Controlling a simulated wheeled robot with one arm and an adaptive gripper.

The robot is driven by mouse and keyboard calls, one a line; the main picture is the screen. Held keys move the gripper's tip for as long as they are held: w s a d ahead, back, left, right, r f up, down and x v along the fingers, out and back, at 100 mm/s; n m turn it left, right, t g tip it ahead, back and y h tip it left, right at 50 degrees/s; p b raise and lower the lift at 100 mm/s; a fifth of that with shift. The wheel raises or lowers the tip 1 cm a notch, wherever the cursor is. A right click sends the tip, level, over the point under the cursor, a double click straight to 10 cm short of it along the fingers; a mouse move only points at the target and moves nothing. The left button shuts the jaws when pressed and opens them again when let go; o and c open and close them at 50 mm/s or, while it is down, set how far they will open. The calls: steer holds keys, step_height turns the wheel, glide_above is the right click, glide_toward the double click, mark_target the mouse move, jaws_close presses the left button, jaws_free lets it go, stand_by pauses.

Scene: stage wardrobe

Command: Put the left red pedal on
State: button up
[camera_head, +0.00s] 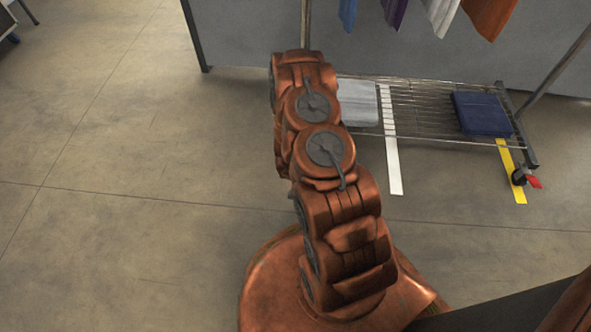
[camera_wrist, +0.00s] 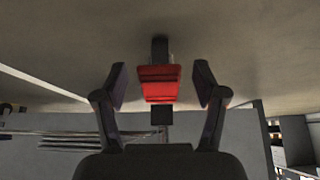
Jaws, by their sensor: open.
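A red pedal (camera_wrist: 158,84) on a black caster shows in the middle of the wrist view. My gripper (camera_wrist: 160,76) is open, with one finger on each side of the pedal and a gap on both sides. In the head view my arm reaches toward the left end of a wire-shelf rack (camera_head: 430,108) and hides that end, the left pedal and my gripper. Another red pedal (camera_head: 534,182) shows on the caster at the rack's right end.
A grey folded stack (camera_head: 357,103) and a blue folded stack (camera_head: 482,114) lie on the shelf. A white strip (camera_head: 394,167) and a yellow strip (camera_head: 512,180) mark the floor. Clothes (camera_head: 441,14) hang above. The floor (camera_head: 130,140) at the left is clear.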

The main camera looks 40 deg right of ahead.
steer(key=shift+r, duration=0.1)
steer(key=v, duration=0.7)
steer(key=shift+s+a+r, duration=0.1)
stand_by(0.5)
steer(key=a+r+n+g+y+p, duration=0.15)
steer(key=a+r+p, duration=0.45)
steer(key=r, duration=0.8)
steer(key=a+r+n+y+p, duration=0.15)
steer(key=a+r+p, duration=0.4)
steer(key=r, duration=0.95)
steer(key=a+r+n+g+y+p, duration=0.15)
steer(key=a+r+p, duration=0.25)
steer(key=r+p, duration=0.7)
steer(key=s+a+r+n+g+p, duration=0.1)
steer(key=s+r+p, duration=0.4)
steer(key=s+r, duration=0.4)
steer(key=s+r+n+g+p, duration=0.1)
steer(key=s+r+p, duration=0.5)
steer(key=r, duration=1.3)
steer(key=s+a+r+n+g+p, duration=0.1)
steer(key=s+r+p, duration=0.4)
steer(key=s+r, duration=0.6)
step_height(320, 180, up, 3)
steer(key=shift+s+a+n+p, duration=0.3)
steer(key=shift+n, duration=0.05)
